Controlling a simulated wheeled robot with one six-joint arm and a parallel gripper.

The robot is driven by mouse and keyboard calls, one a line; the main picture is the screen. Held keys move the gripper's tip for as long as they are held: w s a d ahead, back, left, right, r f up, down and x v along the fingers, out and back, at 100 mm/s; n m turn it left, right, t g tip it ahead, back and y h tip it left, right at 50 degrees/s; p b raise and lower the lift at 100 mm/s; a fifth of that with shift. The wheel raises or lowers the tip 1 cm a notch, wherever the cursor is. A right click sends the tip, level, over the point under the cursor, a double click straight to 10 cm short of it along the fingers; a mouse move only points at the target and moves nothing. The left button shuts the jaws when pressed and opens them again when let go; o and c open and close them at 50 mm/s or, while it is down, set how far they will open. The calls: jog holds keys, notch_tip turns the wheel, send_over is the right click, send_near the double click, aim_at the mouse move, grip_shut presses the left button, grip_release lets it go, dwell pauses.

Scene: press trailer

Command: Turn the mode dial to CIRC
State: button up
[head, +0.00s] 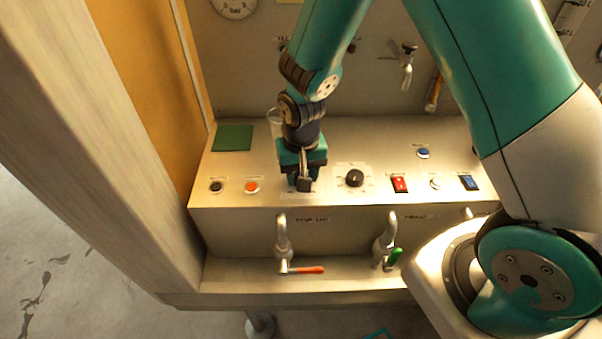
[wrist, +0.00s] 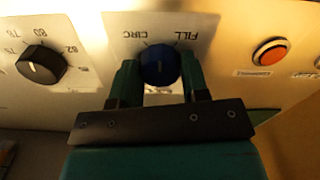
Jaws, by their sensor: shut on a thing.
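The mode dial (wrist: 160,65) is a round, dark blue knob on a white plate (wrist: 122,55) in the wrist view. The plate reads CIRC to the left of the knob and FILL to the right, with the lettering upside down. My gripper (wrist: 160,80) has one finger on each side of the knob and is shut on it. I cannot make out which mark the knob points to. In the head view my gripper (head: 304,182) reaches down to the panel top and hides the knob.
A black numbered dial (head: 354,178) sits close to the right of my gripper, with a red switch (head: 399,184) beyond it. An orange button (head: 252,187) and a dark button (head: 216,187) are to the left. Taps (head: 283,240) line the panel's front.

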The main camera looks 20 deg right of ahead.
jog(key=n, duration=0.6)
jog(key=shift+n, duration=0.3)
dwell(0.4)
jog(key=o, duration=0.9)
jog(key=shift+r, duration=0.1)
jog(key=shift+r+b, duration=1.1)
jog(key=shift+r, duration=7.55)
jog(key=shift+s, duration=0.1)
